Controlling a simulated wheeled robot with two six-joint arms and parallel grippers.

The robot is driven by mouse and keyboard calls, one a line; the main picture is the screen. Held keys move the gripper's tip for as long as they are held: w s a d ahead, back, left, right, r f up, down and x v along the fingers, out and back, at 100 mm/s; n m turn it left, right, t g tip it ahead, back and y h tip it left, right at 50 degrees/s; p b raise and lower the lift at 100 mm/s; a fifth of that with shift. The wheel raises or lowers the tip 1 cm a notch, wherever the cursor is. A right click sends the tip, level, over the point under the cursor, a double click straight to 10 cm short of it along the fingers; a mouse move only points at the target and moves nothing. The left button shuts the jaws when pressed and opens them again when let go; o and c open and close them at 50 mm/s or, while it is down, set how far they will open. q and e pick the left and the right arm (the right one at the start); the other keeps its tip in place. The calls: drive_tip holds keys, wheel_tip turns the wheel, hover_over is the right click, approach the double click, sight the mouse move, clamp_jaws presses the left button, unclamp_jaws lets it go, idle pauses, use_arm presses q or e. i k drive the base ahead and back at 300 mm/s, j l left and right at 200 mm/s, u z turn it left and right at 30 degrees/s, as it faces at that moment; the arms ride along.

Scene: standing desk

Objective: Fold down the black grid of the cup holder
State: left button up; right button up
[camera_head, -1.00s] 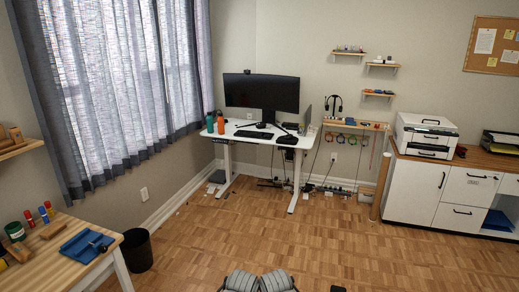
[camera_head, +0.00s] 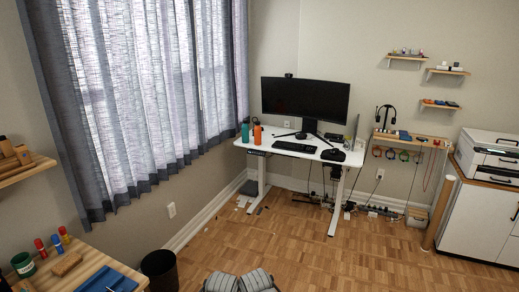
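The white standing desk (camera_head: 306,151) stands ahead at middle distance. A teal bottle (camera_head: 245,132) and an orange bottle (camera_head: 257,135) show at its left end. A small dark fitting (camera_head: 258,153) shows at the desk's front left edge. At this size I cannot tell whether it is the cup holder, and I cannot make out a black grid. Neither of my grippers is in view.
The wooden floor (camera_head: 320,255) ahead is mostly open. A workbench (camera_head: 88,253) and a black bin (camera_head: 160,269) stand at lower left. A white cabinet (camera_head: 478,222) with a printer stands at right. Grey ribbed shapes (camera_head: 238,281) show at the bottom; cables lie under the desk.

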sight(335, 176)
drive_tip(key=i+z, duration=0.3)
drive_tip(key=i, duration=0.25)
drive_tip(key=i+j+z, duration=0.1)
drive_tip(key=i+z, duration=0.2)
drive_tip(key=i, duration=0.2)
drive_tip(key=i+l+z, duration=0.1)
drive_tip(key=i+z, duration=0.3)
drive_tip(key=i, duration=1.5)
